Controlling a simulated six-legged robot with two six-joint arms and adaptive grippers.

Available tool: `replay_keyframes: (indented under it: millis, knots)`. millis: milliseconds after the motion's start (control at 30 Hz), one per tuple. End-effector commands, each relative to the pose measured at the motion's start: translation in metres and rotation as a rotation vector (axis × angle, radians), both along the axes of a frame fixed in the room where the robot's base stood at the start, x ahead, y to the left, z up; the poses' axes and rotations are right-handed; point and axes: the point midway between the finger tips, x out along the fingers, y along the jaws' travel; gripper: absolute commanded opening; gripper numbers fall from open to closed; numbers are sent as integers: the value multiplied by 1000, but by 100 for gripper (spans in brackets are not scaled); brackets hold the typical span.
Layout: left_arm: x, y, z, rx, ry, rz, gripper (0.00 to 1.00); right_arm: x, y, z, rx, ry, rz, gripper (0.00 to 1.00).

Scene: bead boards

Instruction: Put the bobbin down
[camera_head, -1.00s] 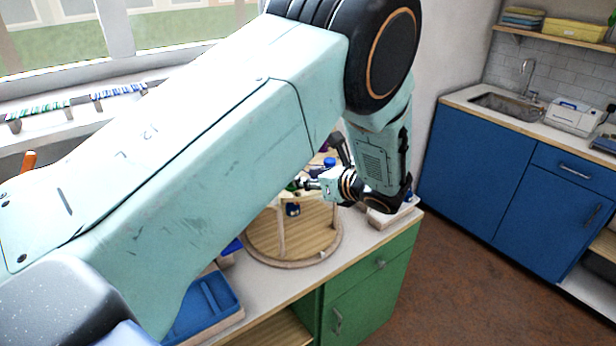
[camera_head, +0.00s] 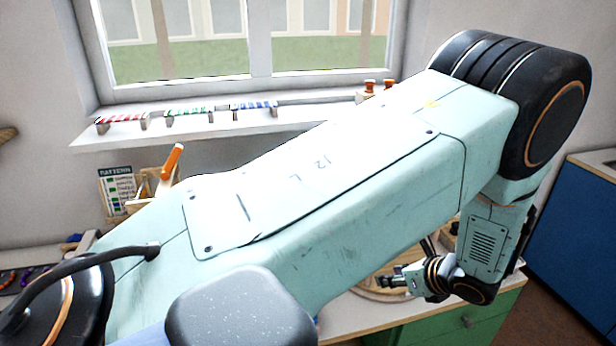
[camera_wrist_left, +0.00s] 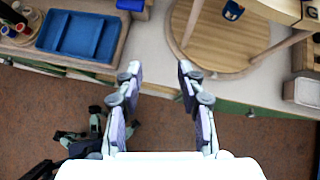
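My left gripper (camera_wrist_left: 158,72) is open in the left wrist view, with nothing between its fingers. It is over the front edge of the counter, beside a round wooden board (camera_wrist_left: 215,55). In the head view the gripper (camera_head: 388,282) shows small at the end of my arm, over the round board (camera_head: 372,294). A small dark blue piece (camera_wrist_left: 233,10) is at the round board near the top of the wrist view. It may be the bobbin, but I cannot tell for sure. My right gripper is not in view.
A blue tray (camera_wrist_left: 48,50) and a wooden rack with coloured pieces (camera_wrist_left: 14,30) are left in the wrist view. Wooden posts (camera_wrist_left: 282,45) rise from the round board. A pattern card (camera_head: 116,190) stands below the window. My left arm hides much of the counter.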

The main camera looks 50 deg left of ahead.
Motion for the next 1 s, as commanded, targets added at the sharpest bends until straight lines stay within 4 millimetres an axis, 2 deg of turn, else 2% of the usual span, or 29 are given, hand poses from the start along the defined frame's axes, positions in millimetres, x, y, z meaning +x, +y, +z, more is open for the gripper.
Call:
replay_keyframes:
  millis: [33, 100, 200, 300, 400, 533, 700, 833, 1000]
  knots:
    - [-36, -7, -33, -108, 33, 86, 39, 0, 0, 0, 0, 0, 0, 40]
    - [-83, -24, -69, -259, 50, 226, 39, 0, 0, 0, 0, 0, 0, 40]
    - [-146, -53, -107, -450, 45, 462, 39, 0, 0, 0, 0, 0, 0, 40]
    - [-198, -82, -129, -595, 2, 719, 39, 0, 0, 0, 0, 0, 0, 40]
    - [-238, -104, -140, -691, -80, 984, 39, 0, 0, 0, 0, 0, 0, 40]
    - [-275, -114, -143, -740, -248, 1305, 39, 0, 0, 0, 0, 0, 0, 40]
    - [-303, -103, -138, -714, -475, 1570, 39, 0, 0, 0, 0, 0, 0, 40]
    - [-312, -93, -134, -691, -579, 1650, 39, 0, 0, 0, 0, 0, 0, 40]
    - [-313, -90, -133, -687, -608, 1667, 39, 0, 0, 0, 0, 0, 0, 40]
